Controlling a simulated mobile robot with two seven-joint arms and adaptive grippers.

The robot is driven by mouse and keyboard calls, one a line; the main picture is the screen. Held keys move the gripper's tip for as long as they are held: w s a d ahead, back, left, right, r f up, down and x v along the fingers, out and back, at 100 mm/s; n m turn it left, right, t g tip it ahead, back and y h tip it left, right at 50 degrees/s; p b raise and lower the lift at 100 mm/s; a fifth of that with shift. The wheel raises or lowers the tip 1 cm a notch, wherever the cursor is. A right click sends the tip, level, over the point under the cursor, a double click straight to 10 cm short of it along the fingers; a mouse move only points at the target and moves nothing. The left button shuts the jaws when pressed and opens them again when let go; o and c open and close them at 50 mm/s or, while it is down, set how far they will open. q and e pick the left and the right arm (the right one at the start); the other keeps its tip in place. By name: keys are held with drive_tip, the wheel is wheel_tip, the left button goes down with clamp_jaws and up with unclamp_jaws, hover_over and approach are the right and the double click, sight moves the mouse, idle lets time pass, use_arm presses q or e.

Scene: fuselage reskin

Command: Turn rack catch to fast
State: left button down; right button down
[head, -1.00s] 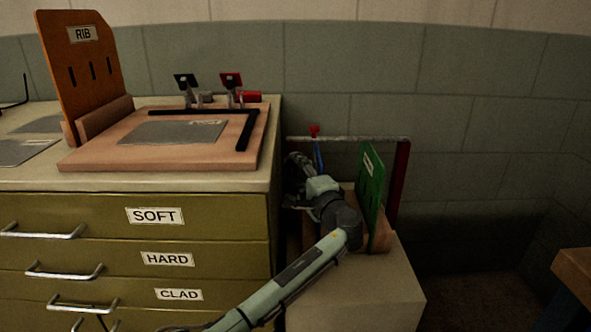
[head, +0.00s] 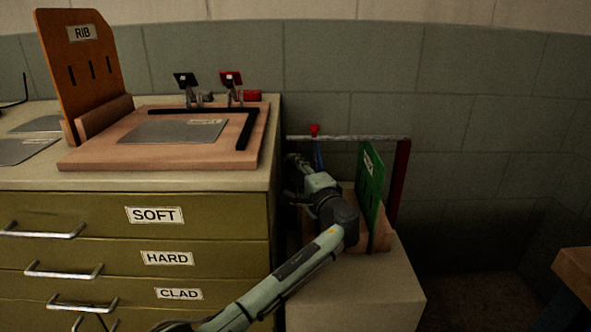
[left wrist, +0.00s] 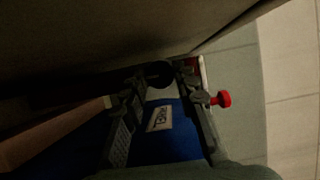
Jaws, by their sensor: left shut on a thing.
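The rack stands low to the right of the cabinet, with a pale top rail (head: 365,138) and a dark red post (head: 400,180). A red knob (head: 314,130) sits on the rail; a red knob (left wrist: 222,98) also shows in the left wrist view, outside the right-hand finger. My left gripper (head: 290,168) is at the rack's left side, below the rail. In the left wrist view its fingertips (left wrist: 162,80) close around a dark round piece (left wrist: 158,72), too dark to identify surely as the catch. A blue labelled panel (left wrist: 178,145) lies behind the fingers. My right gripper is out of view.
A green board (head: 370,195) stands upright right of my left wrist, on a pale block (head: 355,290). The drawer cabinet (head: 100,220) is close on the left. A work board (head: 90,158) and the RIB board (head: 85,70) are on top.

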use_arm(q)
drive_tip(key=shift+f, duration=0.1)
drive_tip(key=shift+m, duration=0.4)
drive_tip(key=shift+f+m+t+b, duration=0.15)
drive_tip(key=shift+m+t+b, duration=0.25)
drive_tip(key=shift+m+b, duration=0.15)
drive_tip(key=shift+m+t, duration=0.4)
drive_tip(key=shift+m, duration=0.45)
drive_tip(key=shift+a+m+t+b, duration=0.1)
drive_tip(key=shift+m+t+b, duration=0.5)
drive_tip(key=shift+m, duration=1.2)
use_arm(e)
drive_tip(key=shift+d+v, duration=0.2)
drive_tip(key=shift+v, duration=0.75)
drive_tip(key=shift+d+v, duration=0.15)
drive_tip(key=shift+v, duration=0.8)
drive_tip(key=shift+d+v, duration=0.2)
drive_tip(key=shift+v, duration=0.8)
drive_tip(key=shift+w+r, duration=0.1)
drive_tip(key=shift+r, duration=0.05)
use_arm(q)
drive_tip(key=c, duration=1.2)
unclamp_jaws()
drive_tip(key=v, duration=1.2)
drive_tip(key=shift+a, duration=0.1)
